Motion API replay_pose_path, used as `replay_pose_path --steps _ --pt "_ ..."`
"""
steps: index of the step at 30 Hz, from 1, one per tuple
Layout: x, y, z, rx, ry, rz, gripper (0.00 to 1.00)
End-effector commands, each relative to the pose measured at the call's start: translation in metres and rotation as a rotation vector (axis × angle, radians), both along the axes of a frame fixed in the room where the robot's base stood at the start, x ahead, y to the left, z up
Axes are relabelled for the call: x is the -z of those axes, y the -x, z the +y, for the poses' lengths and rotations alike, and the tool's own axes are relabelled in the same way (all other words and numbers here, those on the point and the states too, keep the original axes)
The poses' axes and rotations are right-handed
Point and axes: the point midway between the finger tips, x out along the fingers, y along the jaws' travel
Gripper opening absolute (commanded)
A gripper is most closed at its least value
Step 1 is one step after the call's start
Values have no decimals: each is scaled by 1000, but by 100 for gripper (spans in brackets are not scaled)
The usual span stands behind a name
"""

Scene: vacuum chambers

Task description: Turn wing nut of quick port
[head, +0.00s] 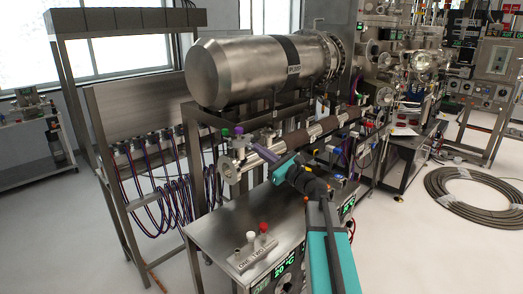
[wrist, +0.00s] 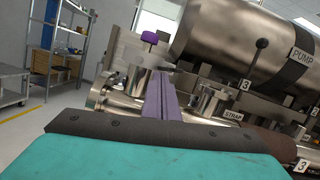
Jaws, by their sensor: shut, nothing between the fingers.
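My gripper (head: 252,148) reaches in from the right to the left end of the horizontal steel pipe (head: 293,145). Its purple fingers are together and empty; they also show in the wrist view (wrist: 161,80), pointing at the pipe fittings. A round steel flange (wrist: 103,96) lies just left of the fingers, and a short steel port (wrist: 212,101) stands to their right. The pipe's end flange also shows in the head view (head: 228,170). I cannot make out the wing nut for certain; the fingers may hide it. Contact with the fittings cannot be told.
A purple knob (wrist: 150,38) stands behind the fingertips, with a green knob (head: 239,130) nearby. The large steel cylinder marked PUMP (head: 255,72) lies above and behind the pipe. A steel bench (head: 215,212) with red and white knobs stands below.

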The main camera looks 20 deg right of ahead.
Motion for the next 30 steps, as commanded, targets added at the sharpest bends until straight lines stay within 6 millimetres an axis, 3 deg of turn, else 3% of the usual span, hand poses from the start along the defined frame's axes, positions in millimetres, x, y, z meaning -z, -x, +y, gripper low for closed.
replay_pose_path --steps 17,30 --pt "44 -5 -5 -2 1 0 0" --pt "57 58 -34 1 1 0 0"
